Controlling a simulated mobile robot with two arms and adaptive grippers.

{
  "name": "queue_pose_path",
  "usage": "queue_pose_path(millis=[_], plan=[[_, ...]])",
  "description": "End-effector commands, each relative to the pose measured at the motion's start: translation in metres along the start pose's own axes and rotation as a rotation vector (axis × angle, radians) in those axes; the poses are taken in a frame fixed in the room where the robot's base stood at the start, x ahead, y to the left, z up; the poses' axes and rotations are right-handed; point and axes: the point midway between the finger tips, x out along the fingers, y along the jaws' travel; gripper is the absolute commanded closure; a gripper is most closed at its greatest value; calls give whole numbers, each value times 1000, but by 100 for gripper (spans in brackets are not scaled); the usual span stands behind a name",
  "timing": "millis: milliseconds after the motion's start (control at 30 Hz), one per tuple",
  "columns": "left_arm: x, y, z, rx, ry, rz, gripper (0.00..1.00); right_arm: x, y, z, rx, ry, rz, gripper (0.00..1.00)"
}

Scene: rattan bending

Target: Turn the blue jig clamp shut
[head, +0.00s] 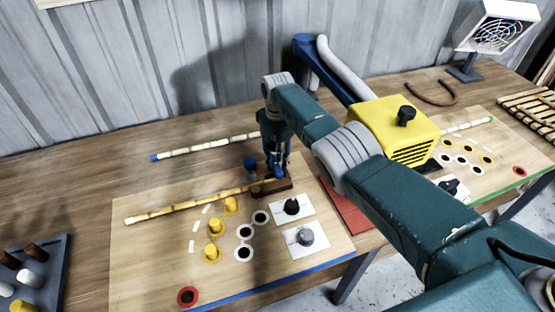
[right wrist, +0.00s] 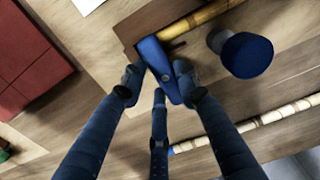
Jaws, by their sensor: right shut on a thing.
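The blue jig clamp (right wrist: 163,66) is a flat blue lever at the end of a brown wooden block (right wrist: 150,22); the block also shows in the head view (head: 272,188). My right gripper (right wrist: 157,82) points down over it, and its dark fingers are shut around the lever. In the head view my right gripper (head: 276,166) mostly hides the clamp. A rattan pole (head: 170,212) lies with its right end at the block; it also shows beside the clamp in the right wrist view (right wrist: 207,17). My left gripper is not in view.
A blue round peg (head: 250,163) stands close left of the gripper. Yellow pegs (head: 214,227), black and grey knobs (head: 305,237) and a red block (head: 345,207) are nearby. A second pole (head: 205,146) lies behind. A yellow machine (head: 395,125) stands right.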

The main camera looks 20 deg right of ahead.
Motion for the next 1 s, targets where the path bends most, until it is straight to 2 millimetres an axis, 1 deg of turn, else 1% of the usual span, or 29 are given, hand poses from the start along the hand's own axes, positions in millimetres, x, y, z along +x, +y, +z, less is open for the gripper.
queue_pose_path(millis=[33, 400, 433, 500, 533, 833, 933, 1000], plan=[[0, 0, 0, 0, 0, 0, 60, -3, 0, -2, 6, 7, 0, 96], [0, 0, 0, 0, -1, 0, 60, -3, 0, -3, 9, 9, 0, 96], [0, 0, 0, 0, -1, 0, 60, -3, 0, -3, 9, 9, 0, 66], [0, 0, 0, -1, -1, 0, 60, -3, 0, -3, 9, 9, 0, 52], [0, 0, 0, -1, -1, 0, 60, -2, 0, -2, 9, 8, 0, 50], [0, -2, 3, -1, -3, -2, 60, -2, 0, -1, 7, 4, 0, 50], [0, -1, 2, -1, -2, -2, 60, -8, 0, -2, 7, 6, 0, 50], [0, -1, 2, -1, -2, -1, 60, -15, 0, -2, 6, 6, 0, 50]])
